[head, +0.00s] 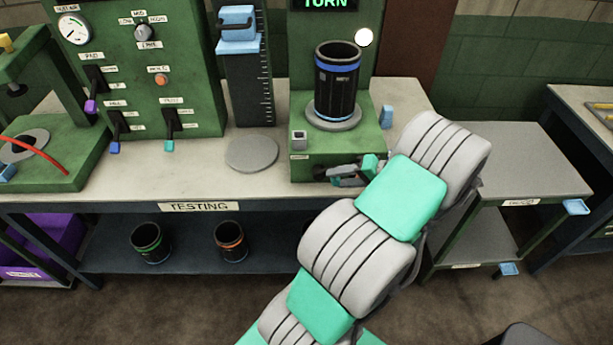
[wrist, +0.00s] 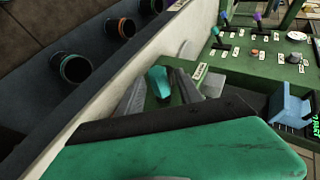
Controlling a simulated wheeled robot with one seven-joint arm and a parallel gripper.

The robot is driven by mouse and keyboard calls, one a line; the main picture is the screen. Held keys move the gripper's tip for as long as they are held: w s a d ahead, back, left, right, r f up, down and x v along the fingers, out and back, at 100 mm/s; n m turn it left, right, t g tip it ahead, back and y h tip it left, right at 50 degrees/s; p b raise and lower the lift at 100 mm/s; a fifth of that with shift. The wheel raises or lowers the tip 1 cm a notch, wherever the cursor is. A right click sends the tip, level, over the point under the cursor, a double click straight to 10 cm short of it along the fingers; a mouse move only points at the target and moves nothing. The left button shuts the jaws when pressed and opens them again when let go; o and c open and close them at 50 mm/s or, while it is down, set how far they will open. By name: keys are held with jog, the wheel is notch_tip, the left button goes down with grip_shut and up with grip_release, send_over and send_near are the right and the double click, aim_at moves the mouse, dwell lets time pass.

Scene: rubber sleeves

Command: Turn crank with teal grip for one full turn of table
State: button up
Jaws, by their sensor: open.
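The crank's teal grip (head: 369,163) is at the front of the green turning stand (head: 310,168), partly hidden by my arm. In the wrist view the teal grip (wrist: 158,80) lies between the two grey fingers of my gripper (wrist: 160,86). The fingers are spread with the grip between them; I cannot tell whether either touches it. In the head view my gripper (head: 350,175) is small and partly covered by my wrist. The round grey table (head: 334,119) on the stand bears an upright black sleeve (head: 337,92) with blue bands. A green TURN sign (head: 325,4) is lit above.
A round grey plate (head: 251,153) and a height gauge with a blue slider (head: 238,35) stand left of the stand. A green lever panel (head: 185,75) is farther left. Black sleeves with green (head: 151,243) and orange (head: 231,241) bands stand on the lower shelf.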

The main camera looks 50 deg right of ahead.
jog(key=shift+d, duration=0.1)
jog(key=g+b, duration=0.1)
jog(key=w+r+g+h+b, duration=0.1)
jog(key=b, duration=0.1)
jog(key=a+n+g+h+b, duration=0.1)
jog(key=b, duration=0.1)
jog(key=shift+w+a+r, duration=0.1)
jog(key=shift+w+r, duration=0.1)
jog(key=shift+r, duration=0.05)
jog(key=w+a+g+h+b, duration=0.1)
jog(key=g+h+b, duration=0.15)
jog(key=b, duration=0.25)
jog(key=n+g+h, duration=0.2)
jog(key=g+h, duration=0.1)
jog(key=g, duration=0.1)
send_near(318, 169)
notch_tip(318, 169, up, 3)
jog(key=s+a, duration=0.3)
jog(key=w+a+r+n+t+y+p, duration=0.1)
jog(key=w+a+n+p, duration=0.1)
jog(key=a, duration=0.8)
jog(key=w+a+r+n+t+y+p, duration=0.1)
jog(key=w+a, duration=0.4)
jog(key=a, duration=0.5)
jog(key=r+n+p, duration=0.1)
jog(key=n+p, duration=0.1)
jog(key=shift+a+n+t+y+p, duration=0.3)
jog(key=shift+a+t+y+p, duration=0.05)
jog(key=shift+a, duration=0.05)
jog(key=shift+w, duration=0.1)
